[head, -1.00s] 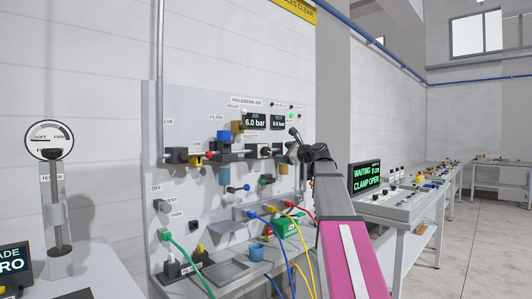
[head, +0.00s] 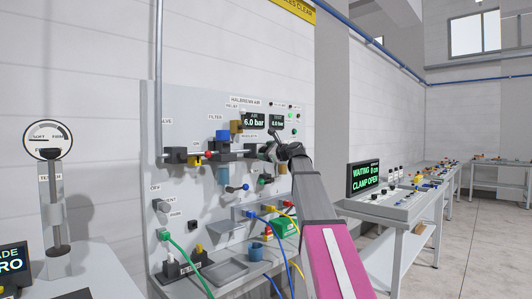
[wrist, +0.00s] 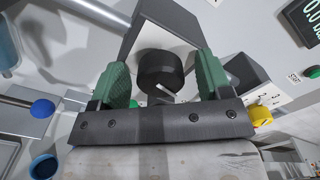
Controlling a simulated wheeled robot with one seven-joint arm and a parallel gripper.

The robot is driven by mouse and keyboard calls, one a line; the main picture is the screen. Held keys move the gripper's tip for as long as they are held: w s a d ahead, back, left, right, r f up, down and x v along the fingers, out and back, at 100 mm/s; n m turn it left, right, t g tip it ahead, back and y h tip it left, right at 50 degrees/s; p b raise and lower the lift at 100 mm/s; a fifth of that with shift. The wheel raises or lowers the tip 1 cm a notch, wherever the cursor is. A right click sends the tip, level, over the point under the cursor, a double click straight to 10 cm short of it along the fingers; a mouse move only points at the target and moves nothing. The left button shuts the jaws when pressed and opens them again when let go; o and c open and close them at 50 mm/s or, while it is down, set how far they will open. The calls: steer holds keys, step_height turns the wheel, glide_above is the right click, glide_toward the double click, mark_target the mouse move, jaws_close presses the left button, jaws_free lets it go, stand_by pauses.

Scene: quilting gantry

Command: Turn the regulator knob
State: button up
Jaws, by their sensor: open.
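The regulator knob (wrist: 160,71) is a black round knob with a white mark, on the front of a dark grey block (wrist: 168,30) on the panel. In the wrist view it lies between the two green fingertips of my gripper (wrist: 161,76). The jaws are open, one finger on each side, with a visible gap on both sides of the knob. In the head view my gripper (head: 268,152) is at the panel, just below and right of the regulator label, and it hides the knob there.
A blue-topped filter (head: 222,136) and a black valve block (head: 177,155) sit left of my gripper on the panel (head: 180,110). Displays (head: 254,121) are above it. Coloured hoses (head: 283,243) hang below. A console with a green-lettered screen (head: 364,176) stands right.

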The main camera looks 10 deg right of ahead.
steer(key=c, duration=0.9)
